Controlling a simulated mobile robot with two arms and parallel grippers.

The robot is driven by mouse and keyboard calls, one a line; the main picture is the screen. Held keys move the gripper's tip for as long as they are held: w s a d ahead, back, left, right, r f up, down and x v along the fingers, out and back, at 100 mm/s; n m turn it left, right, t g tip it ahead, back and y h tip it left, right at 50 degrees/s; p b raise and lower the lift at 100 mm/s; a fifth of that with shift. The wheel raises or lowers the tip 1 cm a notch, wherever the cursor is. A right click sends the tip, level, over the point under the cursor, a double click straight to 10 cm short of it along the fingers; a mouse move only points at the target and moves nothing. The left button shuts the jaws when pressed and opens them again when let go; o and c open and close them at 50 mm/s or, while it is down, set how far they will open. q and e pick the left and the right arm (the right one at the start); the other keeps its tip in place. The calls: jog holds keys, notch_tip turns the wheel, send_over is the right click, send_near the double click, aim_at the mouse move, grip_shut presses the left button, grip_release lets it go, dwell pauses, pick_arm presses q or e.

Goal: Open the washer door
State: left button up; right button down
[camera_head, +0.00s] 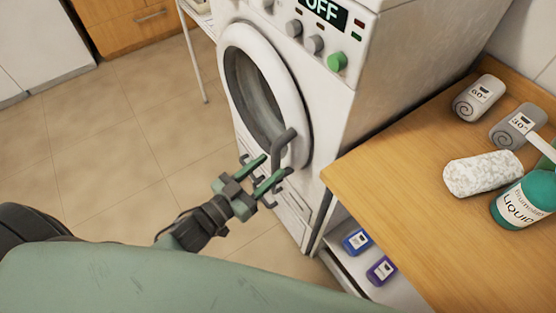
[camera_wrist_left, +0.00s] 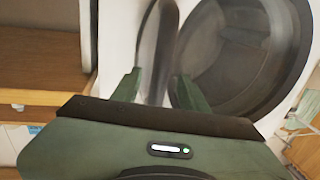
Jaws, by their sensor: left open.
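The white washer (camera_head: 340,100) stands in the middle of the head view, its panel reading OFF. Its round door (camera_head: 300,95) has a white ring and dark glass and looks closed. A grey bar handle (camera_head: 283,148) sits at the door's lower right edge. My left gripper (camera_head: 268,172) is open at the handle, its fingers on either side of it or close in front; contact cannot be told. In the left wrist view the gripper's green fingers (camera_wrist_left: 158,88) are apart, with the blurred dark handle (camera_wrist_left: 158,50) between them and the door glass to the right. My right gripper is not in view.
A wooden table (camera_head: 390,190) right of the washer holds rolled towels (camera_head: 480,98), a white fluffy roll (camera_head: 483,174) and a green bottle (camera_head: 525,200). Blue (camera_head: 356,241) and purple (camera_head: 381,270) boxes sit on a shelf below. The tiled floor (camera_head: 110,130) at left is clear.

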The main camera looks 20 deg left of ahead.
aim_at(272, 165)
pick_arm(q)
jog(key=shift+x, duration=1.7)
grip_shut()
jog(key=shift+a, duration=0.1)
